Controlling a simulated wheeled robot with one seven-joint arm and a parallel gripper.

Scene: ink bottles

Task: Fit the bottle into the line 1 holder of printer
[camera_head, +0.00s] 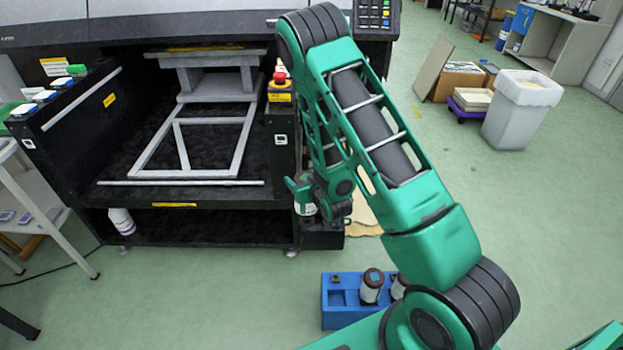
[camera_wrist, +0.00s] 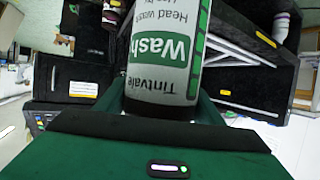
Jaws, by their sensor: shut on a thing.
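My gripper (camera_head: 303,188) is shut on a bottle (camera_head: 306,209) with a pale grey and green label, just in front of the printer's right side. In the wrist view the bottle (camera_wrist: 165,50) fills the upper middle between the fingers. Its label reads "Tintvale", "Wash", "Head wash", appearing upside down there. The black printer (camera_head: 195,195) stands at the upper left in the head view. A black box-like part (camera_head: 322,238) sits low at its right corner, just below the bottle. I cannot tell which part is the line 1 holder. My arm partly hides this area.
A blue rack (camera_head: 338,318) on the floor holds a dark-capped bottle (camera_head: 372,287) and another partly hidden one. A waste bin (camera_head: 512,118) and boxes stand far right. Floor between is clear.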

